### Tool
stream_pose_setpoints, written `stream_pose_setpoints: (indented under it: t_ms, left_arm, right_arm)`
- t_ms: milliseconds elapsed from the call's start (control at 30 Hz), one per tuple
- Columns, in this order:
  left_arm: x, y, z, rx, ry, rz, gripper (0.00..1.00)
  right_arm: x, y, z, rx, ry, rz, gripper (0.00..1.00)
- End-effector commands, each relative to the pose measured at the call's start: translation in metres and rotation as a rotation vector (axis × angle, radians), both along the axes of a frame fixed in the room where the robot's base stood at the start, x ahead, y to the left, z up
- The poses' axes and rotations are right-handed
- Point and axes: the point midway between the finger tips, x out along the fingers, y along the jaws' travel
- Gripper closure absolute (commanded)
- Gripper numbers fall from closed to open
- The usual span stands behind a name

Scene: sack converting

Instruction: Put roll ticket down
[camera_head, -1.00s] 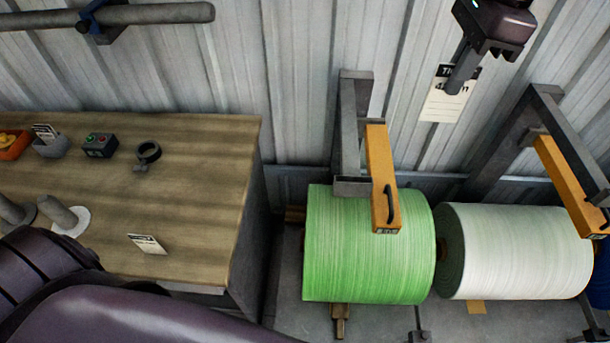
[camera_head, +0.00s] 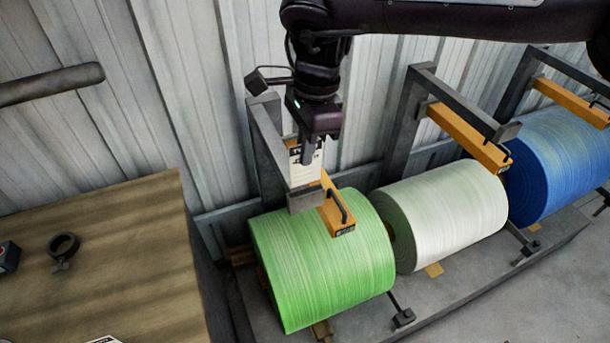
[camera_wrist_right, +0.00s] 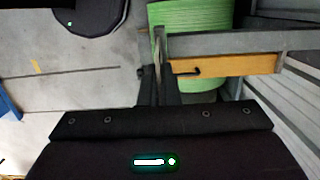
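The roll ticket (camera_head: 304,167), a white card with dark print, hangs upright from my right gripper (camera_head: 306,150). The gripper is shut on its upper edge. In the head view they overlap the grey bracket and the orange arm (camera_head: 338,208) above the green roll (camera_head: 320,265). In the right wrist view the ticket (camera_wrist_right: 159,55) shows nearly edge-on between the fingers (camera_wrist_right: 159,88), beside the orange arm (camera_wrist_right: 225,66), with the green roll (camera_wrist_right: 188,18) beyond. I cannot tell whether the ticket touches the bracket. My left gripper is out of view.
A white roll (camera_head: 445,215) and a blue roll (camera_head: 560,160) stand to the right, each under its own orange arm on a grey frame. A wooden table (camera_head: 120,260) at left holds a dark ring-shaped tool (camera_head: 63,246). A corrugated wall is close behind.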

Motion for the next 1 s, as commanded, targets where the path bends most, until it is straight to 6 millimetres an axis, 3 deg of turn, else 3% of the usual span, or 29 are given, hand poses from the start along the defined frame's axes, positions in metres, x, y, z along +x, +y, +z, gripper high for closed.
stream_pose_setpoints:
  t_ms: [533,933,1000]
  left_arm:
    - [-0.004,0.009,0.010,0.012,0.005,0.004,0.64]
    - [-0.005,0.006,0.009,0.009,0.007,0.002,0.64]
    - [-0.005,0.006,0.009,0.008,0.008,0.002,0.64]
  right_arm:
    - [-0.001,-0.001,-0.062,-0.001,0.002,-0.001,1.00]
    - [0.000,0.000,-0.070,0.000,0.000,0.000,1.00]
    - [0.000,0.000,-0.069,0.000,-0.001,0.000,0.90]
